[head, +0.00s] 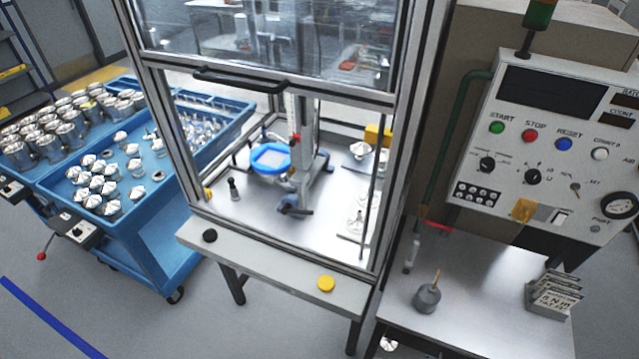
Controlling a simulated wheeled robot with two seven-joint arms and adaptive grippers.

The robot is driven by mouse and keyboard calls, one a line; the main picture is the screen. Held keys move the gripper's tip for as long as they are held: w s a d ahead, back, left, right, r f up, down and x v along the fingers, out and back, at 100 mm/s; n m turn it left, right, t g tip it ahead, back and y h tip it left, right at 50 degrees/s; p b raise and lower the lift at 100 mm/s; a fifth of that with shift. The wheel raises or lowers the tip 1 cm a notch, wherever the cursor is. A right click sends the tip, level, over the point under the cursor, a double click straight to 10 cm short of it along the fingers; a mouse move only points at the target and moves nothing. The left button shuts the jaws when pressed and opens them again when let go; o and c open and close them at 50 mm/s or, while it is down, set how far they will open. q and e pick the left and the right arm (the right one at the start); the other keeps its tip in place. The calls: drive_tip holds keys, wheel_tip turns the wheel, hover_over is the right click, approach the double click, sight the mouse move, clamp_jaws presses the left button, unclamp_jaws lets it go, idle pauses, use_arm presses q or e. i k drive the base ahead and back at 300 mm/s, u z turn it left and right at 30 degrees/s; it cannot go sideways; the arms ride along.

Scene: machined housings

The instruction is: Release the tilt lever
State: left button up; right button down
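A lever with a red ball knob (41,256) sticks out at the front left of the blue cart (158,258), beside a small grey control box (78,232) with dark knobs. It looks like the tilt lever, but I see no label on it. The lever slopes down to the left, with its knob low and clear of the cart. A second small box (12,188) sits farther left on the neighbouring blue cart. Neither of my grippers is in view.
The cart trays hold many machined housings (97,187). A framed machine with a raised glass door (250,40) stands in the middle, holding a blue ring fixture (270,158). A control panel (550,150) is at right. Grey floor (110,320) is free before the cart.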

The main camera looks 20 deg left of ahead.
sight(286, 210)
drive_tip(key=z, duration=1.35)
drive_tip(key=k, duration=0.8)
drive_tip(key=u, duration=0.9)
drive_tip(key=i, duration=0.5)
